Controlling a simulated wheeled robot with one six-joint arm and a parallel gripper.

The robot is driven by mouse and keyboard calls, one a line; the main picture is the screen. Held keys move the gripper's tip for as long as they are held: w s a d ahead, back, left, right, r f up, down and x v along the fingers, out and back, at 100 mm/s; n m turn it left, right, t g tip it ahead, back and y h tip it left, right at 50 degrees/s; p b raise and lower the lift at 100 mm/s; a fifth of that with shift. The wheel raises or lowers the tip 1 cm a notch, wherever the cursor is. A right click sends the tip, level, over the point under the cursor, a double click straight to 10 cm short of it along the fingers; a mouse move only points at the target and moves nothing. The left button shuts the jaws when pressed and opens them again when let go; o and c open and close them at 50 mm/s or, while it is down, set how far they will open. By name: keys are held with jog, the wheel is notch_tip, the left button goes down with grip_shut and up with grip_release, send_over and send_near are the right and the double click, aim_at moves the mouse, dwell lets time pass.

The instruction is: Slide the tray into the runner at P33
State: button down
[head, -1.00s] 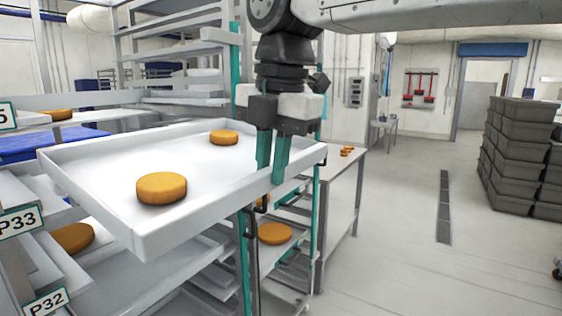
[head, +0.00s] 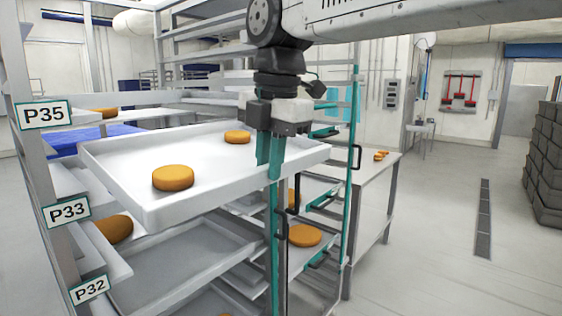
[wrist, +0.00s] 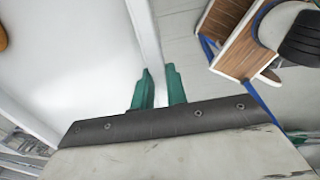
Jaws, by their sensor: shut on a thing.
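The white tray (head: 215,165) has a low rim and carries two orange rounds, one nearer (head: 173,178) and one farther (head: 237,137). My gripper (head: 268,170) is shut on the tray's right-hand rim. The wrist view shows the two green fingers (wrist: 160,88) on either side of the rim of the tray (wrist: 75,60). The P33 label (head: 67,212) is on the rack's left front post. The tray hangs to its right and looks higher than the label. Pale ledges (head: 80,180) show beside the post; the far-side runner is hidden behind the tray.
The P35 label (head: 43,114) is above and the P32 label (head: 89,290) below. A lower tray (head: 185,265) and another round (head: 305,235) sit under the held tray. A side table (head: 375,190) stands right of the rack. The floor further right is clear, with dark stacked crates (head: 547,165) beyond.

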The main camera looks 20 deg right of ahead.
aim_at(203, 152)
jog(key=shift+w+a+f, duration=0.1)
jog(key=shift+w+a, duration=1.6)
jog(key=shift+w, duration=0.85)
jog(key=shift+w+a+f, duration=0.15)
jog(key=shift+w+a, duration=1.6)
jog(key=shift+w, duration=0.75)
jog(key=shift+w+a+f, duration=0.1)
jog(key=shift+w+a, duration=1.6)
jog(key=shift+w, duration=0.85)
jog(key=shift+d, duration=0.1)
